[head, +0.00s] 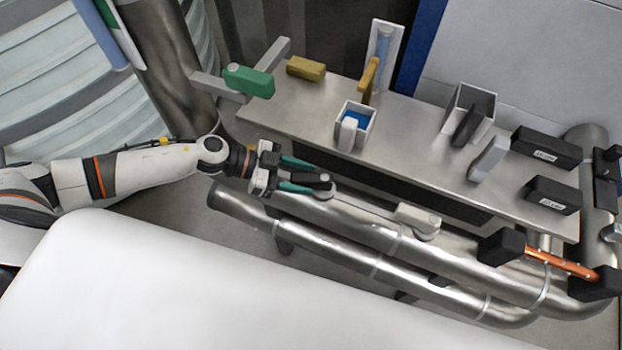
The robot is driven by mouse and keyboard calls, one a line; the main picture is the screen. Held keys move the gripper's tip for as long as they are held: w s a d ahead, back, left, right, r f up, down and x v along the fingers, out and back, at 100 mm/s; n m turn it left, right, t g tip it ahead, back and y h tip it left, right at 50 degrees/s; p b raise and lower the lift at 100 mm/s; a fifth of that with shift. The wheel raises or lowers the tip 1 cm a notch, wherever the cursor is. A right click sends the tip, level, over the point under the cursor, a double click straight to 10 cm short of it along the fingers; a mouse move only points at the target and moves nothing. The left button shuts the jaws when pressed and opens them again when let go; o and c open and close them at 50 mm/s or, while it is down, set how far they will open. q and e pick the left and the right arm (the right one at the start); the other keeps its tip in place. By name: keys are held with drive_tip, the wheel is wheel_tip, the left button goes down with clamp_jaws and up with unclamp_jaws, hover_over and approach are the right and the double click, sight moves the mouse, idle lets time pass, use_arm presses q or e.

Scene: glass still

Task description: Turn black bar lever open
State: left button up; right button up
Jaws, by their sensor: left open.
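A black bar lever (318,179) sits at the front edge of the metal bench, above the upper pipe, with a round pivot at its right end. My left gripper (300,175) comes in from the left with its two teal fingers apart. One finger is on the far side of the lever and one on the near side, so the lever's left part lies between them. I cannot tell whether either finger touches it. Another dark lever (468,125) stands by a grey open box on the bench. My right gripper is not in view.
Steel pipes (345,255) run along the bench front, with a light grey lever (418,219) farther right. The metal bench (300,108) carries a green block (248,80), yellow handles and black boxes (546,147). A white surface (150,290) fills the lower left.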

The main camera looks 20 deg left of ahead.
use_arm(q)
drive_tip(key=shift+x, duration=1)
drive_tip(key=shift+w+d, duration=0.1)
drive_tip(key=shift+d, duration=0.15)
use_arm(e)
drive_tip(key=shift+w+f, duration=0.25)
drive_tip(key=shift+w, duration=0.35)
use_arm(q)
clamp_jaws()
drive_tip(key=shift+w+a+m+g, duration=0.1)
drive_tip(key=shift+w+m+g, duration=0.1)
drive_tip(key=shift+m+g, duration=0.5)
drive_tip(key=shift+w+f+m+g, duration=0.1)
drive_tip(key=shift+w+m+g, duration=0.15)
drive_tip(key=shift+m+g, duration=0.8)
drive_tip(key=shift+w+m+g, duration=0.1)
drive_tip(key=shift+m+g, duration=0.45)
drive_tip(key=shift+g, duration=0.4)
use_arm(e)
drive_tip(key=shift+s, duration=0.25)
